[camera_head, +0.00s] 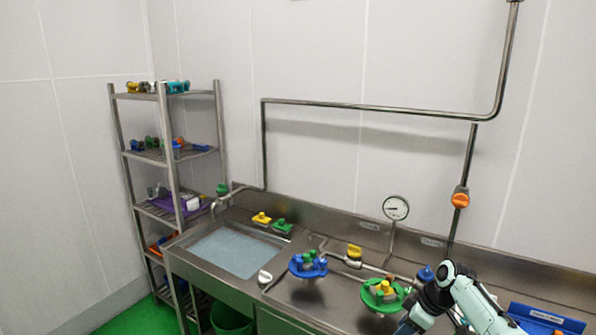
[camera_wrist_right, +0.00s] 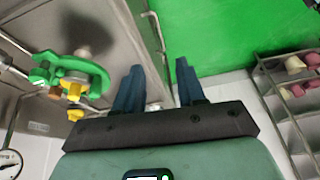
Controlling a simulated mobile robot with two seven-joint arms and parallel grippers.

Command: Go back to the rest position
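My right gripper (camera_wrist_right: 160,65) shows in the right wrist view with its two blue fingers apart and nothing between them. Beyond the fingers are the edge of the steel counter and the green floor. In the head view my right arm comes in at the lower right over the counter (camera_head: 340,305), and its gripper end is mostly cut off by the bottom edge. My left gripper and left arm are not in view.
A green round holder (camera_head: 383,296) and a blue one (camera_head: 308,265) stand on the counter. A sink (camera_head: 235,250), a pressure gauge (camera_head: 396,208) and wall pipes are behind. A blue bin (camera_head: 545,318) stands at right. A shelf rack (camera_head: 168,158) stands at left.

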